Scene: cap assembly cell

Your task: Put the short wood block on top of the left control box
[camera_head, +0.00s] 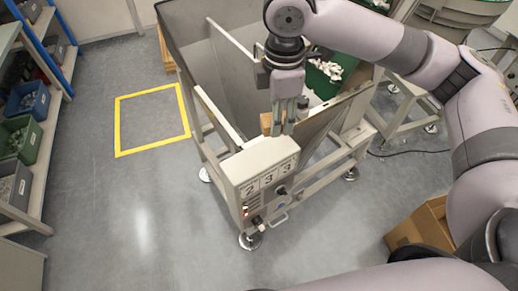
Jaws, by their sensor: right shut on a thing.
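The short wood block (266,123) is a small tan piece at the fingertips of my right gripper (284,128). The gripper points down and is shut on the block, with its fingers hiding part of it. Block and fingertips are just above or at the top rear edge of the control box (262,163); I cannot tell whether the block touches it. The control box is pale, with the digits 2 3 3 and several knobs and buttons on its front. It is mounted on the front corner of a metal hopper. My left gripper is not in view.
The grey hopper (205,62) on its frame stands behind the box. A green bin (322,84) with white parts is at its right. A cardboard box (421,224) lies at lower right. Shelves with bins (22,138) line the left. The yellow-marked floor square (152,152) is empty.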

